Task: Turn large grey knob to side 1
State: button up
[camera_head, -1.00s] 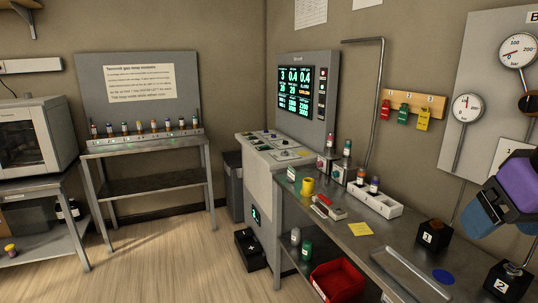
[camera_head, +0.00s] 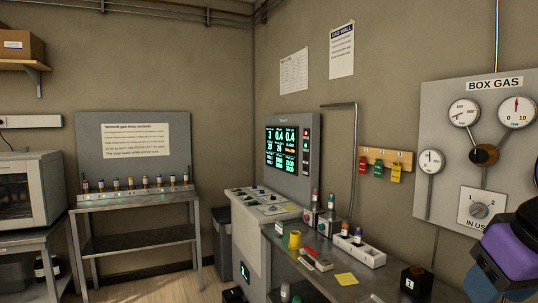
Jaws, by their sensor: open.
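The large grey knob (camera_head: 480,211) sits on a white square plate (camera_head: 466,218) on the grey BOX GAS panel at the right. Small marks surround the knob and "IN USE" is printed below it. Its pointer direction is too small to tell. A purple, black and blue part of my arm (camera_head: 515,250) fills the lower right corner, just below and right of the plate, covering the plate's lower right edge. My gripper's fingertips do not show, and I see nothing touching the knob.
Round gauges and a dark brown knob (camera_head: 484,154) are above the plate. Coloured tags (camera_head: 378,166) hang on a wooden rack to the left. The metal bench (camera_head: 320,280) below carries a yellow cup (camera_head: 295,240), a white bottle rack (camera_head: 358,250) and a black numbered block (camera_head: 416,281).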

aim_at(479, 210)
jog(key=k+u, duration=0.15)
jog(key=u, duration=0.3)
jog(key=k+j+u, duration=0.1)
jog(key=u, duration=0.35)
jog(key=i+l+u, duration=0.1)
jog(key=i, duration=0.55)
jog(key=i+l+u, duration=0.15)
jog(key=i, duration=0.45)
jog(key=i+l, duration=0.1)
jog(key=i, duration=0.8)
jog(key=i+l, duration=0.1)
jog(key=i, duration=0.85)
jog(key=i+z, duration=0.35)
jog(key=i+j+z, duration=0.1)
jog(key=i+z, duration=0.2)
jog(key=i+j+z, duration=0.15)
jog(key=z, duration=0.2)
jog(key=i+z, duration=0.1)
jog(key=z, duration=3.05)
